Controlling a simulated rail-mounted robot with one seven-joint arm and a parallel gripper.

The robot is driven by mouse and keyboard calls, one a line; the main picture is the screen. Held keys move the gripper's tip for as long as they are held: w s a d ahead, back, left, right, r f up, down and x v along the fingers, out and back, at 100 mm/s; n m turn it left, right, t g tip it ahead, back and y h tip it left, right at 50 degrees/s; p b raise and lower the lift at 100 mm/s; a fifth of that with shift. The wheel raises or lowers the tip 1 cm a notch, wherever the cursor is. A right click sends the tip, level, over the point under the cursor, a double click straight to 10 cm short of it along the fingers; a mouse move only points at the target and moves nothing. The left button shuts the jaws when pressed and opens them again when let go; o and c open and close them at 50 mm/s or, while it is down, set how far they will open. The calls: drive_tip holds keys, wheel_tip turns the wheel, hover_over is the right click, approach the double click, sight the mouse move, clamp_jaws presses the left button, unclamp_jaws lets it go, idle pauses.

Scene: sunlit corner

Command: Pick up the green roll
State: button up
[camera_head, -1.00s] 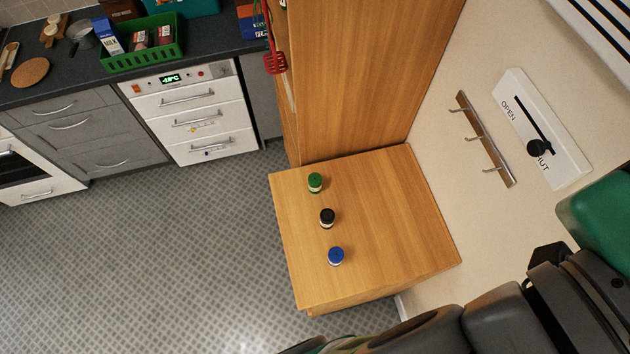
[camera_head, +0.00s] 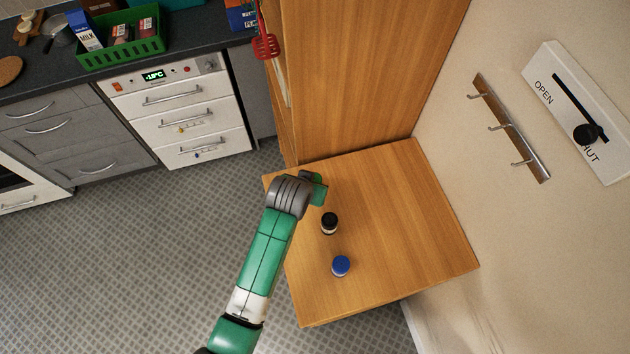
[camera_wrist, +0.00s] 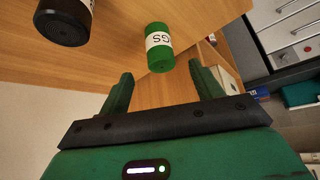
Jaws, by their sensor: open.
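The green roll (camera_wrist: 160,49), with a white lettered label, stands on the wooden table (camera_head: 400,230) in the wrist view. My gripper (camera_wrist: 163,85) is open and empty, its two green fingers apart, with the roll just beyond the fingertips and roughly between them. In the head view my arm's end (camera_head: 318,188) is over the table's far left part and hides the green roll. A black roll (camera_head: 329,223) stands nearer the front; it also shows in the wrist view (camera_wrist: 64,20), left of the green roll.
A blue roll (camera_head: 341,265) stands in front of the black one. A tall wooden cabinet (camera_head: 360,70) rises at the table's far edge. A wall with a hook rail (camera_head: 510,128) and an OPEN/SHUT lever panel (camera_head: 560,90) is at the right. The table's right half is clear.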

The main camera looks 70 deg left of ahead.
drive_tip(key=shift+x, duration=4)
drive_tip(key=shift+w+a+r, duration=0.1)
drive_tip(key=c, duration=1.1)
drive_tip(key=shift+c, duration=0.2)
drive_tip(key=shift+r, duration=0.1)
drive_tip(key=shift+r, duration=0.3)
drive_tip(key=r, duration=0.2)
drive_tip(key=shift+d+r, duration=0.2)
drive_tip(key=shift+r, duration=0.2)
drive_tip(key=s+d+r, duration=0.1)
drive_tip(key=s+d, duration=0.9)
drive_tip(key=d, duration=0.2)
drive_tip(key=shift+r+b, duration=0.25)
drive_tip(key=shift+b, duration=0.05)
